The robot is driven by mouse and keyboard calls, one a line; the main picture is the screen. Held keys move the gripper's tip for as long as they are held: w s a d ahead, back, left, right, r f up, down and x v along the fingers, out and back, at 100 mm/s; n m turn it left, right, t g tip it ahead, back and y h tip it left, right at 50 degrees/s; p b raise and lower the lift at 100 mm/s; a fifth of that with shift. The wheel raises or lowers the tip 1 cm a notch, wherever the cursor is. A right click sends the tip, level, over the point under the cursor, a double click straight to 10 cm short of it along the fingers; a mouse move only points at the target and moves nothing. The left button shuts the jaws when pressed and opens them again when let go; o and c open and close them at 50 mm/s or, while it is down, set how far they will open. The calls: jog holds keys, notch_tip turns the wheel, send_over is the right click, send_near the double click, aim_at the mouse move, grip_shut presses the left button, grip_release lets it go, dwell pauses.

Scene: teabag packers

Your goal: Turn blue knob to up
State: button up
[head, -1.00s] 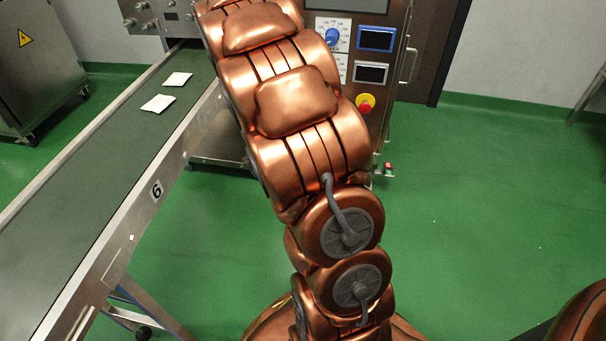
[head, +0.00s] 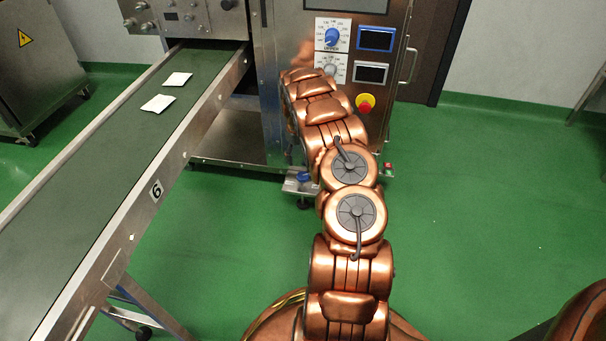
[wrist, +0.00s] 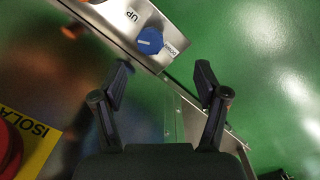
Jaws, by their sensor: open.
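The blue knob (wrist: 150,40) sits on a narrow metal plate in the wrist view, between the printed words UP and what looks like DOWN. A small pale mark shows on its face. Its exact pointing direction is hard to tell. In the head view a small blue knob (head: 304,177) shows on a low metal ledge at the machine's front, left of my arm. My gripper (wrist: 162,78) is open and empty in the wrist view, its fingertips just short of the knob and not touching it. My gripper is hidden behind my arm in the head view.
A yellow plate with a red switch (wrist: 10,150) lies at the wrist view's left. A larger blue dial (head: 332,38) is on the machine panel (head: 285,30). A conveyor (head: 95,190) carries two white packets at left. Green floor is clear at right.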

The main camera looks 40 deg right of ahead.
send_over(303, 175)
jog(key=shift+t, duration=0.3)
notch_tip(303, 175, down, 4)
jog(key=shift+f, duration=0.2)
notch_tip(303, 175, down, 8)
jog(key=b, duration=0.2)
jog(key=shift+r+b, duration=0.15)
jog(key=shift+b, duration=0.25)
jog(key=shift+c, duration=0.3)
jog(key=c, duration=1.1)
jog(key=shift+r, duration=0.1)
